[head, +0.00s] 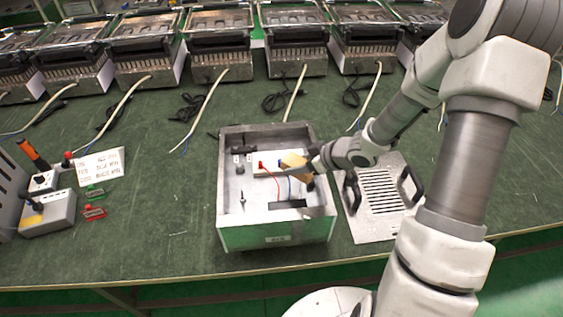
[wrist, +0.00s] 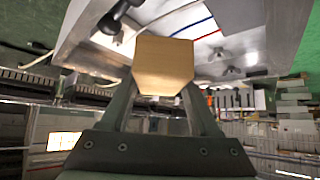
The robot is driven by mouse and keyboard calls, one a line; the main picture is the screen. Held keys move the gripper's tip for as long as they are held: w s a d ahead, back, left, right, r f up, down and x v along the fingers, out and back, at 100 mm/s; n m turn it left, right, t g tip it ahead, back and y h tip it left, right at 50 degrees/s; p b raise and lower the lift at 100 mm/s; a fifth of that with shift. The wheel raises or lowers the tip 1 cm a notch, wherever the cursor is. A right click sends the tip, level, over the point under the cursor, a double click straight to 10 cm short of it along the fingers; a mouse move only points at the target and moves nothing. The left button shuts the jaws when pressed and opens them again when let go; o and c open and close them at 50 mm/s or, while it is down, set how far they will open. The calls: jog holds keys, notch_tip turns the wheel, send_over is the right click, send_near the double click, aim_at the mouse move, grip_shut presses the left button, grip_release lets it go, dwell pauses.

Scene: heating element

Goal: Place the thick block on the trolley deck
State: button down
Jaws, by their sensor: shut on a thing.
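The thick block is tan and wood-like (head: 293,161). My gripper (head: 307,166) is shut on it, over the right part of an open metal box (head: 277,240) on the green bench. In the wrist view the block (wrist: 163,65) sits between the two finger ends of my gripper (wrist: 161,90), with the box wall (wrist: 85,25) close by. Whether the block touches anything inside the box I cannot tell. I cannot make out a trolley deck in either view.
Inside the box are a white terminal block with red and blue wires. A slotted metal panel (head: 378,207) with two black handles lies right of the box. Switch boxes (head: 50,215) and a label card stand at left. Several grill-like units (head: 219,40) line the back.

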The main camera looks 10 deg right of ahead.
jog(key=shift+s+d+r+p, duration=0.2)
jog(key=shift+d+r, duration=0.2)
jog(key=shift+d, duration=0.2)
jog(key=shift+s+d+r+p, duration=0.25)
jog(key=shift+d+r, duration=0.2)
jog(key=shift+d, duration=0.15)
jog(key=shift+s+d+r+p, duration=0.2)
jog(key=shift+d+r, duration=0.2)
jog(key=shift+d, duration=0.2)
jog(key=w+r+m+t+h, duration=0.2)
jog(key=w+r+m+h, duration=0.2)
jog(key=m, duration=0.4)
jog(key=shift+w+a+r+m+t+h, duration=0.35)
jog(key=shift+w+h, duration=0.4)
jog(key=shift+h, duration=0.35)
jog(key=s, duration=0.1)
jog(key=s+r, duration=0.1)
jog(key=s, duration=0.1)
jog(key=s+r, duration=0.1)
jog(key=shift+s+r, duration=0.15)
jog(key=shift+s, duration=0.1)
